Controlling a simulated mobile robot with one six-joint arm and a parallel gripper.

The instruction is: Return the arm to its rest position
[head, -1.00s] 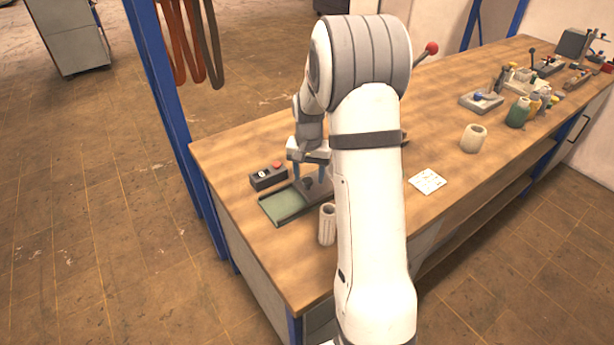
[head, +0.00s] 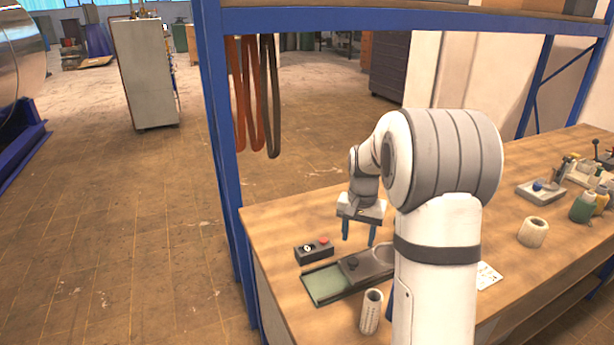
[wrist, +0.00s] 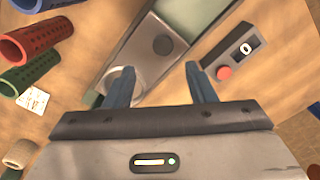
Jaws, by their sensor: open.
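My gripper (head: 358,231) hangs from my white and grey arm above the workbench (head: 285,222), fingers pointing down. Its two blue fingers are apart with nothing between them. In the wrist view, my gripper (wrist: 160,85) also shows open and empty, above a grey tray-like device (wrist: 150,50) with a green panel and a dark round knob. In the head view, this device (head: 345,278) lies on the bench below and in front of the fingers. Its right end is hidden behind my arm.
A control box (head: 314,251) with a red button stands left of the device. A ribbed pale cylinder (head: 371,311) stands near the front edge. A blue rack post (head: 226,150) rises at the bench's left corner. Red and green perforated tubes (wrist: 35,40) show in the wrist view.

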